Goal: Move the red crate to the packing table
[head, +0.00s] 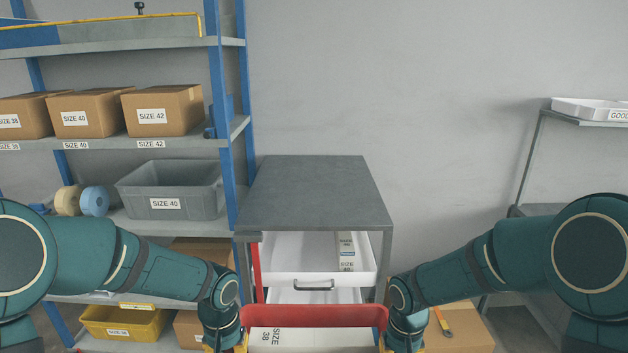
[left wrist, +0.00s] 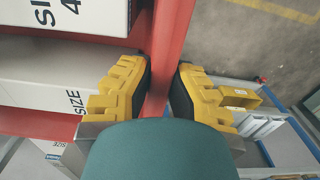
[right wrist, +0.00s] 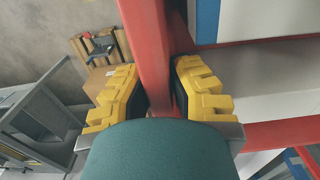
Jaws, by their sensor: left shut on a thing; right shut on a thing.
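The red crate (head: 315,316) is at the bottom middle of the head view, cut off by the lower edge. It holds white boxes (head: 275,340), one marked SIZE 38. My left gripper (head: 240,345) is at the crate's left side; in the left wrist view its yellow fingers (left wrist: 163,88) are shut on the red rim (left wrist: 175,25). My right gripper (head: 385,345) is at the right side; in the right wrist view its fingers (right wrist: 160,88) are shut on the red rim (right wrist: 145,35). The fingertips are mostly hidden in the head view. I cannot tell which surface is the packing table.
A grey-topped unit (head: 315,190) with white drawers (head: 285,262) stands straight ahead, close behind the crate. A blue shelf rack (head: 222,90) with cartons (head: 162,109) and a grey bin (head: 172,182) is left. A metal stand with a white tray (head: 590,109) is right.

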